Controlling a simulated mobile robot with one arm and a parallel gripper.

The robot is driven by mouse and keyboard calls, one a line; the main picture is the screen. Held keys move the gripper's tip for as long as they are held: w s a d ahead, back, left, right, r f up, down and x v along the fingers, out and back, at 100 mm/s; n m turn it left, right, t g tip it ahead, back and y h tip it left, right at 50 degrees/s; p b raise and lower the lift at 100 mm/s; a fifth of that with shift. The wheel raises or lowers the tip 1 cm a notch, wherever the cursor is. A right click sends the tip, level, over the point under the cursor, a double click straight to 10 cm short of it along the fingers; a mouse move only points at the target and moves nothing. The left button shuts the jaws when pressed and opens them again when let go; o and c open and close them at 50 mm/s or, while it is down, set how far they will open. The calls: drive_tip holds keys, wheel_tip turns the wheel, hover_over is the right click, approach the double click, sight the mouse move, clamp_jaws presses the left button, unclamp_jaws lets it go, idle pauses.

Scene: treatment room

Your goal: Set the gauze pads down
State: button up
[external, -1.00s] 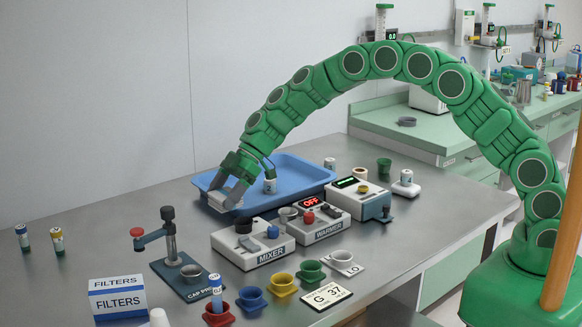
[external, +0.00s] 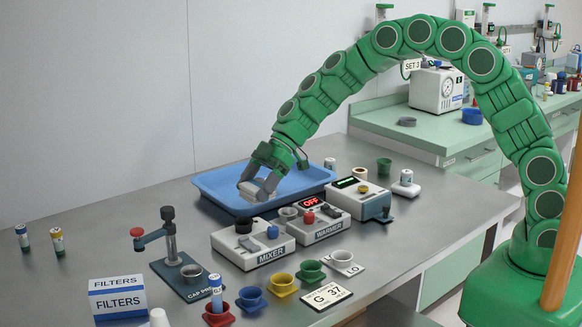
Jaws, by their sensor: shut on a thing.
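My gripper (external: 258,190) is above the near side of the blue tray (external: 315,176). It is shut on the gauze pads (external: 263,191), a small pale block mostly covered by the fingers. I cannot tell whether the pads touch the tray floor or hang just above it.
The mixer (external: 253,244) and the warmer (external: 318,224) stand just in front of the tray. A cap press (external: 180,262) is to the left. Coloured cups, including a blue one (external: 251,298), line the front.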

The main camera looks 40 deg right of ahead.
drive_tip(key=w+d+m+t, duration=0.2)
drive_tip(key=w+d, duration=0.5)
drive_tip(key=d, duration=0.3)
drive_tip(key=w+d+m+t, duration=0.2)
drive_tip(key=w+d+m, duration=0.1)
drive_tip(key=w+d, duration=0.6)
drive_tip(key=w+d+m+t+h, duration=0.1)
drive_tip(key=w+d+m, duration=0.15)
drive_tip(key=d, duration=1.05)
drive_tip(key=w+d+m+t+h, duration=0.2)
drive_tip(key=w+d, duration=0.1)
drive_tip(key=d, duration=1.1)
drive_tip(key=shift+w+d+f, duration=0.1)
drive_tip(key=shift+w+f, duration=1.4)
drive_tip(key=shift+w, duration=0.7)
drive_tip(key=shift+w+d+f, duration=0.15)
drive_tip(key=shift+w+f, duration=1.3)
drive_tip(key=shift+w, duration=0.75)
drive_tip(key=shift+w+d+f, duration=0.1)
drive_tip(key=shift+w+f, duration=1.4)
drive_tip(key=shift+w, duration=0.7)
drive_tip(key=shift+f, duration=0.1)
